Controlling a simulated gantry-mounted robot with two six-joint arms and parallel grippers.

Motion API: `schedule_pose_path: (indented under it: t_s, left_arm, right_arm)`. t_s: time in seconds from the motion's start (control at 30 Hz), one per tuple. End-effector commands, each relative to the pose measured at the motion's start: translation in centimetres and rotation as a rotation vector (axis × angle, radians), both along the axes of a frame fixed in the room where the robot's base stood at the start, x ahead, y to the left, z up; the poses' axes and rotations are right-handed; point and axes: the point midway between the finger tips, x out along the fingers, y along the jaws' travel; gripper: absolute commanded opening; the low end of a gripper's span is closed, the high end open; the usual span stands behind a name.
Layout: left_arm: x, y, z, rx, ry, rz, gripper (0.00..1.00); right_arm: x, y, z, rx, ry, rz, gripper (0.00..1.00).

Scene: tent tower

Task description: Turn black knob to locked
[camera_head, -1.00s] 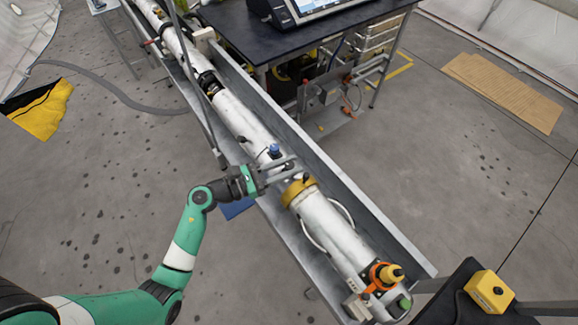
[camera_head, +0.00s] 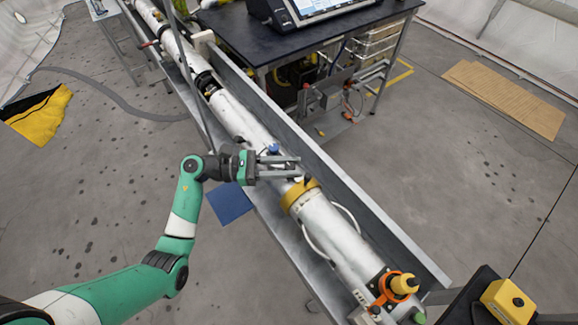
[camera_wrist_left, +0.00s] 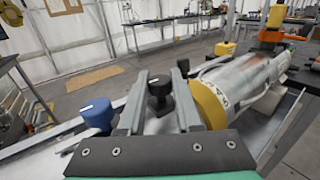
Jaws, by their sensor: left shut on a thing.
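The black knob (camera_wrist_left: 159,92) stands on the white tube and sits between the two fingers of my left gripper (camera_wrist_left: 161,74) in the left wrist view. In the head view the left gripper (camera_head: 298,166) reaches in from the left over the tube, its fingers pointing right. It is shut on the black knob, which is mostly hidden there. A blue knob (camera_wrist_left: 97,112) stands just left of the fingers in the wrist view and also shows behind them in the head view (camera_head: 273,149). The knob's lock marking cannot be read. My right gripper is out of view.
The tube (camera_head: 240,120) lies in a grey metal trough with raised walls (camera_head: 350,205). A yellow collar (camera_head: 299,194) is close beside the fingers. An orange and yellow fitting (camera_head: 400,285) is at the near end. A dark table (camera_head: 300,40) stands behind.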

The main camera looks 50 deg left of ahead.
Motion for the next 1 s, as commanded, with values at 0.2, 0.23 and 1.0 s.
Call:
schedule_pose_path:
  t_s: [0.2,0.23,1.0]
  left_arm:
    - [0.0,0.0,0.0,0.0,0.0,0.0,0.44]
    - [0.0,0.0,0.0,0.0,0.0,0.0,0.49]
    - [-5.6,4.9,0.0,0.0,0.0,0.008,0.63]
  right_arm:
    - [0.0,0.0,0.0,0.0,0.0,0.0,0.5]
    - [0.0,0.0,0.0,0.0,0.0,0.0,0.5]
    - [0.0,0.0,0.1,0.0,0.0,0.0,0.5]
